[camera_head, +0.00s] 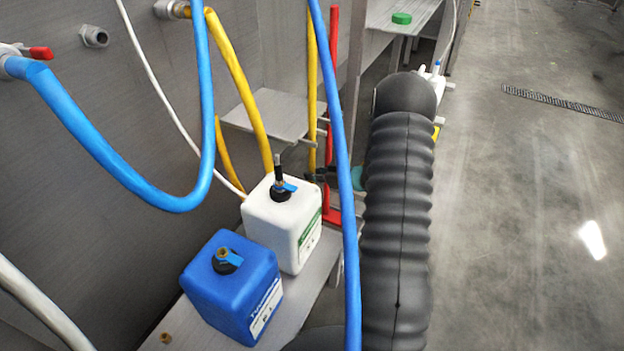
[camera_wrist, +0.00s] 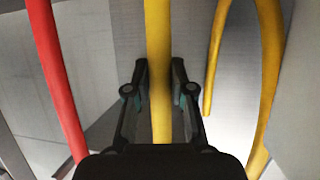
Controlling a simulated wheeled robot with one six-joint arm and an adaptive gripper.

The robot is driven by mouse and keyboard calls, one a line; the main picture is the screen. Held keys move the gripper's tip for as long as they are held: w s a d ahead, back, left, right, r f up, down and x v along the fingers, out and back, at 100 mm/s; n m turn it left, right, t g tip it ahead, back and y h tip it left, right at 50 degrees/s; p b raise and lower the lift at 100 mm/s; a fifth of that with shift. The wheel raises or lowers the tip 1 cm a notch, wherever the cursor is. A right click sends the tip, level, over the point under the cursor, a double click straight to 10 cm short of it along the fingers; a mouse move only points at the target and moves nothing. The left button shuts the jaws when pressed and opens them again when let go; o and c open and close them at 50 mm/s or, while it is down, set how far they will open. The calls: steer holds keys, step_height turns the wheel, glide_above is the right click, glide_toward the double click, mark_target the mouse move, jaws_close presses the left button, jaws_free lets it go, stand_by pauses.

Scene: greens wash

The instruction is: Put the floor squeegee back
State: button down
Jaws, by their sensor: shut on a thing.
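My gripper (camera_wrist: 159,70) has its two fingers on either side of an upright yellow handle, the floor squeegee (camera_wrist: 160,118) as far as I can tell, and is shut on it. In the head view the yellow handle of the squeegee (camera_head: 312,95) stands upright left of the red pole. My gripper (camera_head: 322,176) shows there as a small dark shape behind the white canister, partly covered by the blue hose. The squeegee's head is hidden, and I see no holder for it.
A red pole (camera_head: 333,70) stands close by; it also shows in the wrist view (camera_wrist: 55,75). Blue hoses (camera_head: 347,200) and a yellow hose (camera_head: 240,85) hang nearby. A white canister (camera_head: 285,225) and blue canister (camera_head: 232,285) stand on a shelf. Floor (camera_head: 520,200) at right is open.

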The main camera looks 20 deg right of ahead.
step_height(320, 180, down, 2)
steer(key=shift+a+f+b, duration=0.1)
steer(key=shift+f+b, duration=0.1)
steer(key=shift+b, duration=0.35)
steer(key=shift+f, duration=0.1)
steer(key=c, duration=1)
jaws_free()
steer(key=shift+f, duration=0.1)
